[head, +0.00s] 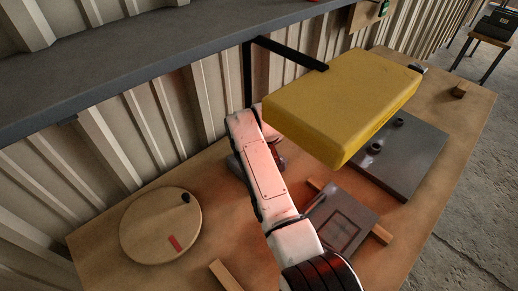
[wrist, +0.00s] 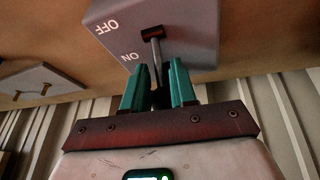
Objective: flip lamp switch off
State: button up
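The lamp switch is a grey box (wrist: 195,25) with upside-down OFF and ON labels, at the top of the wrist view. Its metal lever (wrist: 156,50) comes out of a dark slot and points down toward my gripper, on the ON label's side. My gripper (wrist: 158,88) has two teal fingers standing apart, with the lever's lower end in or just before the gap. I cannot tell whether either finger touches it. In the head view my arm hides most of the switch and the fingers. A yellow box (head: 345,95), perhaps the lamp, hangs on a black bracket (head: 290,52) above the table.
A round wooden disc (head: 150,240) lies at the table's left. A grey plate with posts (head: 415,155) and a smaller plate (head: 340,215) on wooden strips lie on the right. A grey shelf (head: 120,65) and corrugated wall run along the back. The yellow box overhangs close to my arm.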

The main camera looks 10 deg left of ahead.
grip_shut()
jog(key=shift+r, duration=0.15)
